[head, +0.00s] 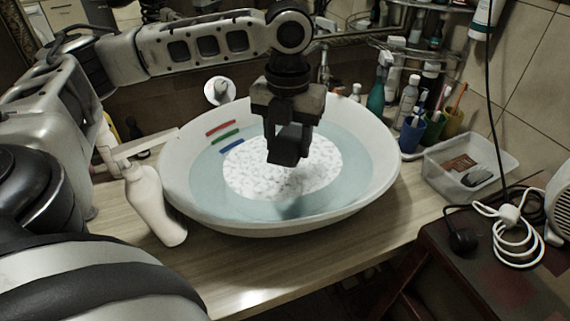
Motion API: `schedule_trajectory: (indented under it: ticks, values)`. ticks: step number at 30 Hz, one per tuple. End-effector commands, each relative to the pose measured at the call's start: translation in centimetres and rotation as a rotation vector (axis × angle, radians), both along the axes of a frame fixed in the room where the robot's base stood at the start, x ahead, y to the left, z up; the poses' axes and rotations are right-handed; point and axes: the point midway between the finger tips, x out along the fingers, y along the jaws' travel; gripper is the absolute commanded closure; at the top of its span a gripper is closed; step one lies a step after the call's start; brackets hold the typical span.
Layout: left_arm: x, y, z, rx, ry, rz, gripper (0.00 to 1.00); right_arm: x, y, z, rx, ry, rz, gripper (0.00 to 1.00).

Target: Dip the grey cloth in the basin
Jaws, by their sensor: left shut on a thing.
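The white basin (385,185) stands on the wooden counter and holds pale blue water. A white speckled oval patch (245,168) shows in the middle of the water. My left gripper (288,160) points down over this patch, inside the basin's rim as seen from here. It is shut on the grey cloth, which the dark fingers hide almost wholly. A faint darker smudge shows in the water just in front of the gripper; I cannot tell whether it is cloth, shadow or reflection. I cannot tell whether the fingertips touch the water. My right gripper is not in view.
Red, green and blue strips (225,136) show at the basin's left inner side. A white pump bottle (155,205) stands close at its left. Cups with toothbrushes (410,135), bottles and a clear plastic box (470,165) are at its right.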

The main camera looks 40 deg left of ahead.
Motion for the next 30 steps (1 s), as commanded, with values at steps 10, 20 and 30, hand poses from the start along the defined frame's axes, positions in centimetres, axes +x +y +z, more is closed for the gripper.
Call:
schedule_trajectory:
  ticks: [10, 20, 30]
  values:
    - [0.0, 0.0, 0.0, 0.000, 0.000, 0.000, 0.70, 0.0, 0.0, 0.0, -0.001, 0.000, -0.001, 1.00]
    - [0.0, 0.0, 2.0, -0.002, -0.002, 0.000, 0.70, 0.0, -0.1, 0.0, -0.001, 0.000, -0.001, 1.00]
    - [0.0, 0.0, 3.0, 0.000, 0.000, 0.000, 0.70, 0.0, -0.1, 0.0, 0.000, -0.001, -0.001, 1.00]
